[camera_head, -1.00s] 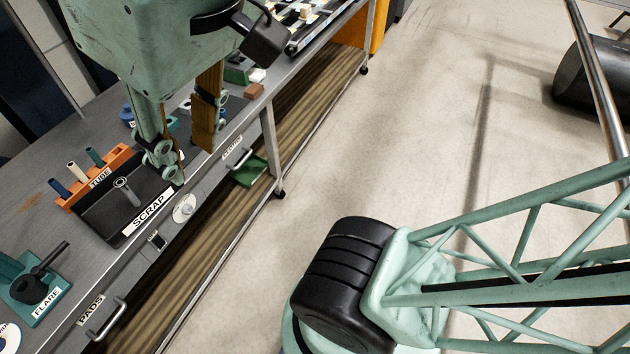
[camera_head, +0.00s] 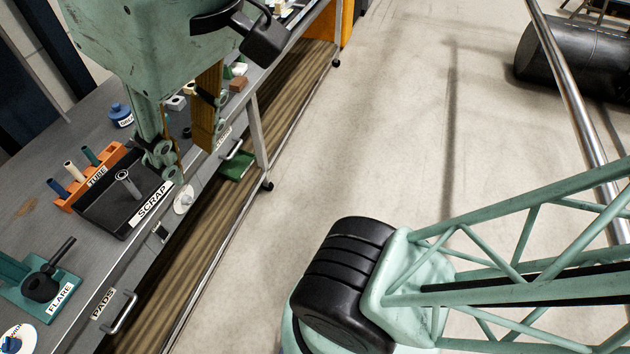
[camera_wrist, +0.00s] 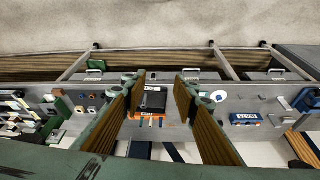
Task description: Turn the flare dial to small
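The flare dial (camera_head: 42,285), a round black knob with a long black handle, sits on a teal base labelled FLARE at the lower left in the head view. Its handle points up and to the right in the picture. I cannot read any size marks on it. My gripper (camera_head: 185,150) hangs above the bench near the scrap tray, well apart from the dial. In the wrist view my gripper (camera_wrist: 160,85) is open, its two wood-coloured fingers wide apart with nothing between them. I cannot clearly make out the dial in the wrist view.
A black scrap tray (camera_head: 108,226) holding a grey piece and an orange tube rack (camera_head: 67,203) stand between my gripper and the dial. A white disc with a blue part (camera_head: 14,338) lies near the dial. Drawer handles (camera_head: 120,314) stick out along the bench front.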

